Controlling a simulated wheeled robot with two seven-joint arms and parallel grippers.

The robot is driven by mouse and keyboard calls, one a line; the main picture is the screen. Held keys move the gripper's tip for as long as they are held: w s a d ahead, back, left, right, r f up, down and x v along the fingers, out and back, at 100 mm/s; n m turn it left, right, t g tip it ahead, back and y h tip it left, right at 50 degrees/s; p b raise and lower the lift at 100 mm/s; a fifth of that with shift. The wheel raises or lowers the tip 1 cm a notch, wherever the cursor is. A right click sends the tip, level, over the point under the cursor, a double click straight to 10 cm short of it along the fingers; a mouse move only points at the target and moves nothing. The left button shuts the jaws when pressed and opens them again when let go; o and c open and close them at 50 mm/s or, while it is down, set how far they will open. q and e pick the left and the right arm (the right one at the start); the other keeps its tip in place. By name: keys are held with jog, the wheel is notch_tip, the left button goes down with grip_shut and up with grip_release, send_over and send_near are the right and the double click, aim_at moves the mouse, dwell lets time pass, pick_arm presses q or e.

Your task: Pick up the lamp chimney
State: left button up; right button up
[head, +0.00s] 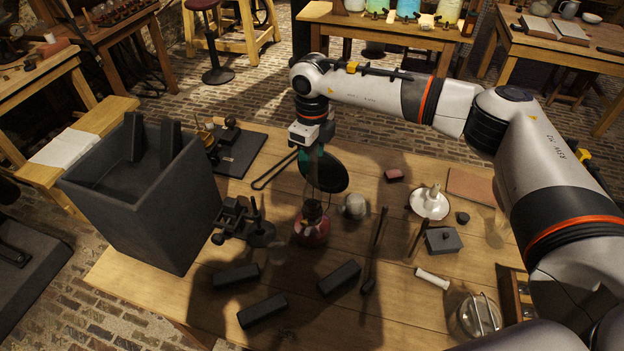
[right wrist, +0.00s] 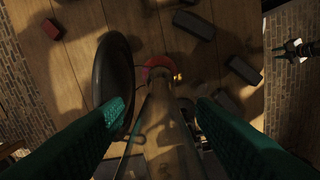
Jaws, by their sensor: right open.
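The lamp (head: 311,228) stands on the table with a red, rounded base. Its base also shows in the right wrist view (right wrist: 154,64). The clear glass lamp chimney (right wrist: 170,125) stretches from the lamp towards my right wrist camera and is hard to make out in the head view. My right gripper (right wrist: 164,103) is open, with its green fingers on either side of the chimney. In the head view this gripper (head: 314,176) points down above the lamp, partly behind a black disc. Whether either finger touches the glass cannot be told. My left gripper is not recognisable in these views.
The black disc (head: 326,172) stands close to my right gripper. A grey ball (head: 354,206) is right of the lamp, and a black device (head: 240,222) is left. Several dark blocks (head: 262,311) lie nearer. A tall dark box (head: 150,215) stands at the left.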

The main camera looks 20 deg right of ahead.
jog(key=shift+r, duration=0.1)
jog(key=c, duration=1.1)
